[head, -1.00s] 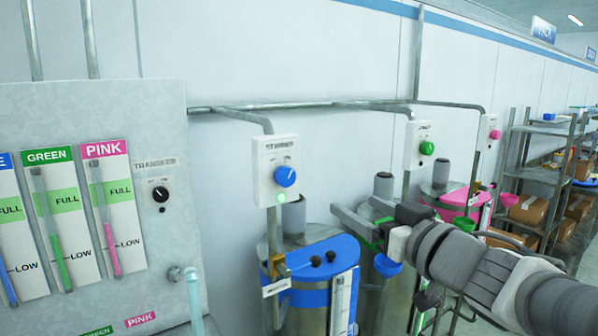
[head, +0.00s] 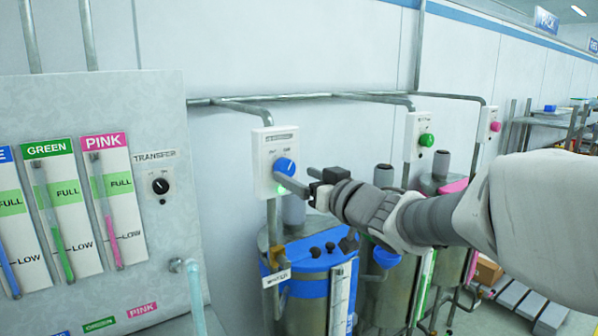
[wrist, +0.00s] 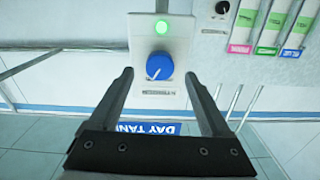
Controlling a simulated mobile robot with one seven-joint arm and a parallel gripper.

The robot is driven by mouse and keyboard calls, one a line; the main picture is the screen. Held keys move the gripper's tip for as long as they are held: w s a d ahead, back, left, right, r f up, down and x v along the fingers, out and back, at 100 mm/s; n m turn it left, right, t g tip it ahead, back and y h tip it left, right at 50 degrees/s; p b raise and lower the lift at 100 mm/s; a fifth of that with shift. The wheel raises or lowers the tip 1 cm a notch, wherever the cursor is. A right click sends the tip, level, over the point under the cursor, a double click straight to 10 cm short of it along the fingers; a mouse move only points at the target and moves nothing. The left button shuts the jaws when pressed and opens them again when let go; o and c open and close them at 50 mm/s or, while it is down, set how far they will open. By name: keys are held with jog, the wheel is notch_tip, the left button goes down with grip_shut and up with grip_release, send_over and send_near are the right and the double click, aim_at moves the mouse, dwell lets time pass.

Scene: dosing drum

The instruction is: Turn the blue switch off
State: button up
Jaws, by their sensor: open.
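The blue switch (head: 284,167) is a round knob with a white pointer mark on a white wall box (head: 264,150). A green lamp (head: 280,190) glows on the box below the knob. In the wrist view, the blue knob (wrist: 159,68) appears between and beyond my open fingertips, and the lit green lamp (wrist: 160,27) is above it. My gripper (head: 297,177) is close in front of the box in the head view, with one finger overlapping the lower edge of the knob. I cannot tell whether it touches the knob. The jaws hold nothing.
A blue-topped drum (head: 310,255) stands below the switch. A green knob (head: 427,140) and a pink knob (head: 495,126) sit on boxes farther right. The grey panel (head: 100,100) with level gauges and a black transfer switch (head: 160,186) is at left.

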aim_at(288, 170)
jog(key=shift+x, duration=1.9)
jog(key=shift+c, duration=0.4)
grip_shut()
jog(key=n+b, duration=0.3)
jog(key=n, duration=0.2)
jog(key=shift+f+n+b, duration=0.15)
jog(key=shift+n+b, duration=0.15)
jog(key=shift+b, duration=0.05)
jog(key=n+b, duration=0.3)
jog(key=n, duration=0.3)
jog(key=shift+n, duration=0.3)
